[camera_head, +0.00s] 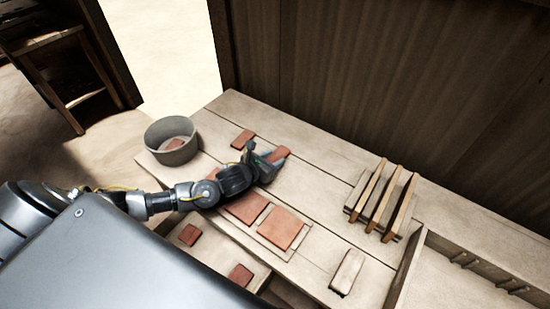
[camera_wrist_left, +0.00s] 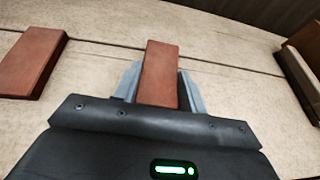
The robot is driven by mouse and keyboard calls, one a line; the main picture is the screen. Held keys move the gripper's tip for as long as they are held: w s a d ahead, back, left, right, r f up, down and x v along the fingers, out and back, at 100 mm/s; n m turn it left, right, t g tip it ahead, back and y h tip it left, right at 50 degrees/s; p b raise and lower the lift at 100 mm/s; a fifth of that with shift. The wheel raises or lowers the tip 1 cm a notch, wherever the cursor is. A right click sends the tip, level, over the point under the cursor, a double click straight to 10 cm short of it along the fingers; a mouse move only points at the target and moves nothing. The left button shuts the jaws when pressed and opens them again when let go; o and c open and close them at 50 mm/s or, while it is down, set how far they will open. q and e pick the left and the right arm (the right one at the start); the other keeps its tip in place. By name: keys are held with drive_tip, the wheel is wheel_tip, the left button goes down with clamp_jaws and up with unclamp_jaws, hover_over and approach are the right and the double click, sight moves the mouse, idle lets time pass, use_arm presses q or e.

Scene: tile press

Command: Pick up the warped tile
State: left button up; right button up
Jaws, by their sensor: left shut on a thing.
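My left gripper (camera_head: 268,167) is shut on a reddish-brown tile (camera_head: 278,154) over the middle of the wooden table. In the left wrist view, this tile (camera_wrist_left: 160,73) stands out between the two grey fingers (camera_wrist_left: 158,92). I cannot tell from these frames whether it is warped. Another reddish tile (camera_head: 243,139) lies on the table to the left of the gripper, and it also shows in the left wrist view (camera_wrist_left: 32,62). My right gripper is not in view.
A grey round bin (camera_head: 158,140) with a tile piece inside stands at the table's left end. Larger red tiles (camera_head: 281,228) lie in front of my arm. A wooden rack (camera_head: 383,200) and a pale block (camera_head: 347,271) are to the right. Small tiles (camera_head: 190,235) lie on a lower surface.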

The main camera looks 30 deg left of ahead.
sight(273, 161)
use_arm(q)
drive_tip(key=shift+r, duration=0.5)
wheel_tip(273, 161, up, 2)
drive_tip(key=shift+s+r, duration=0.1)
drive_tip(key=shift+r, duration=0.1)
drive_tip(key=s+d+r, duration=0.2)
drive_tip(key=s+r, duration=0.3)
drive_tip(key=s, duration=0.1)
drive_tip(key=s+d+r+b, duration=0.1)
drive_tip(key=s+d+r, duration=0.1)
drive_tip(key=s+r, duration=0.2)
drive_tip(key=s, duration=0.3)
drive_tip(key=shift+d+r, duration=0.35)
